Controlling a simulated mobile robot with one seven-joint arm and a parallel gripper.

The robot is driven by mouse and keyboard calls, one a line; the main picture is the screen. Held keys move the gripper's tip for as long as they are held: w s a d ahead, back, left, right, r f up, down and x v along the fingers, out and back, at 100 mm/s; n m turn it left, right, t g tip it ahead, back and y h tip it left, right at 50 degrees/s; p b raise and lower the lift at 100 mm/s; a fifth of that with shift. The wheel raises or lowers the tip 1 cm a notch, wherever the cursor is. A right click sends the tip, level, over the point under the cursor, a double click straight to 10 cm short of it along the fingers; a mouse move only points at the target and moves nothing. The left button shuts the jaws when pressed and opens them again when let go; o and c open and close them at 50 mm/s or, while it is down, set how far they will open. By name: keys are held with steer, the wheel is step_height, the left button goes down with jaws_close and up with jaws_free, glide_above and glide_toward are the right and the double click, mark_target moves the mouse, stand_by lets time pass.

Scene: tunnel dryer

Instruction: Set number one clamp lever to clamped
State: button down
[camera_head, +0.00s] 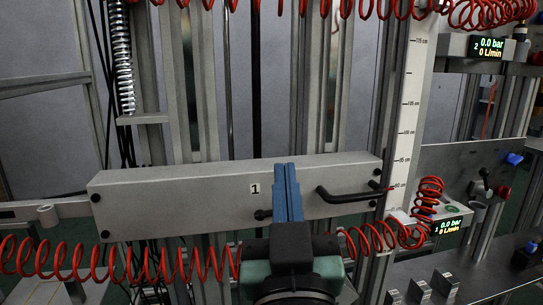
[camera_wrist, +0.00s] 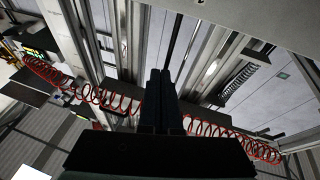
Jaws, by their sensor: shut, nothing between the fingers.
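A long grey box (camera_head: 170,197) spans the middle of the head view and carries a white label "1" (camera_head: 254,188). Just below the label is a small black lever end (camera_head: 262,214), left of my fingers. The rest of that lever is hidden behind them, so I cannot tell its setting. My gripper (camera_head: 286,168) stands in front of the box with its blue fingers together, pointing up, and holds nothing. In the wrist view the dark fingers of my gripper (camera_wrist: 160,75) also show side by side. I cannot tell whether they touch the lever.
A black bar handle (camera_head: 350,196) projects from the box right of my fingers. Red coiled hoses run low at left (camera_head: 120,260) and at right (camera_head: 385,238). A white scale post (camera_head: 408,120) stands right of the box. A "1" display (camera_head: 448,227) reads 0.0 bar.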

steer(key=g+p, duration=0.3)
steer(key=p, duration=0.8)
steer(key=s+r+n+g+y+p, duration=0.1)
steer(key=g+p, duration=0.2)
steer(key=p, duration=0.8)
steer(key=r+n+g+p, duration=0.1)
steer(key=g+p, duration=0.2)
steer(key=p, duration=0.9)
steer(key=shift+s+a+y, duration=0.2)
steer(key=shift+a+y, duration=0.05)
steer(key=shift+y, duration=0.15)
steer(key=shift+f, duration=0.1)
steer(key=x, duration=0.9)
steer(key=shift+w+f, duration=0.1)
step_height(320, 180, down, 3)
steer(key=shift+d+f, duration=0.1)
steer(key=shift+f, duration=0.05)
steer(key=shift+d+f, duration=0.1)
steer(key=shift+f, duration=0.4)
